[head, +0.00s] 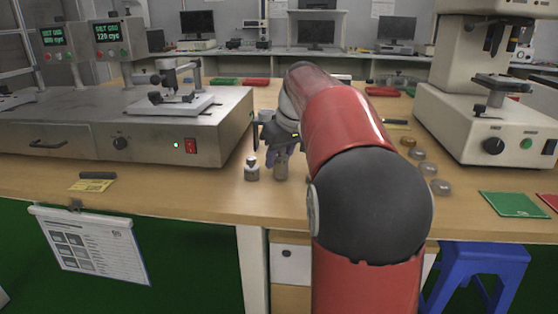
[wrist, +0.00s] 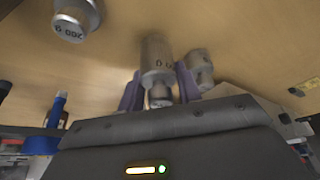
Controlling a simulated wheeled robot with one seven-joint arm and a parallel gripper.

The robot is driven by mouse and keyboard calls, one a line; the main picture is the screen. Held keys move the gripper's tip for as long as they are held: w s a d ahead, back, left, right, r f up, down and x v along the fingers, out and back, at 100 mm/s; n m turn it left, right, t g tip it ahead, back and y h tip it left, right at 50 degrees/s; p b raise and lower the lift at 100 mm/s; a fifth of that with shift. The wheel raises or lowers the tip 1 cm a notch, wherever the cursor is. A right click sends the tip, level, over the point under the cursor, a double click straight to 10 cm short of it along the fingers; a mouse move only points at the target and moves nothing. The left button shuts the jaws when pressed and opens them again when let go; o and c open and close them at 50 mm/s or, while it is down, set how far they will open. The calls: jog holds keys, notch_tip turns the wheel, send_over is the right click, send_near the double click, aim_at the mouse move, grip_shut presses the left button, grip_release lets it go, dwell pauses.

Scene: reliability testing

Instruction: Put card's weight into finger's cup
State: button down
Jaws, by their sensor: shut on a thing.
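My gripper (wrist: 158,88) has its purple fingers on both sides of a metal cylinder weight (wrist: 157,60) with a narrower knob. Its engraving ends in "0 g"; the rest is unclear. A second weight (wrist: 76,18), apparently marked 200 g, stands apart at the left of the wrist view. A third weight (wrist: 202,68) shows beside the right finger. In the head view my gripper (head: 283,150) is at the table front, over a weight (head: 281,172), with another weight (head: 252,171) to its left. A yellow card (head: 92,186) lies at the front left; its writing is unreadable. I cannot tell which cup is the finger's.
Several small round dishes (head: 428,169) line the table right of my arm. A grey machine with displays (head: 120,125) stands left and a white machine (head: 480,125) right. Green and red mats (head: 513,204) lie front right. A clipboard (head: 92,246) hangs at the front left.

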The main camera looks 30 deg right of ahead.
aim_at(284, 152)
jog(key=shift+f, duration=0.2)
jog(key=shift+f, duration=0.3)
jog(key=c, duration=1)
grip_release()
jog(key=shift+o, duration=0.2)
jog(key=shift+b, duration=0.35)
jog(key=v, duration=0.7)
jog(key=shift+s+d+r+p, duration=0.15)
jog(key=shift+s+r+p, duration=0.1)
jog(key=shift+s+p, duration=0.2)
jog(key=s+a+f+m, duration=0.1)
jog(key=s+a+f, duration=0.4)
jog(key=s+a, duration=0.6)
jog(key=s+a+f+m+t, duration=0.1)
jog(key=s+a+f, duration=0.4)
jog(key=s+f, duration=0.6)
jog(key=shift+s+f+h, duration=0.3)
jog(key=shift+s+h, duration=0.1)
jog(key=shift+s, duration=0.45)
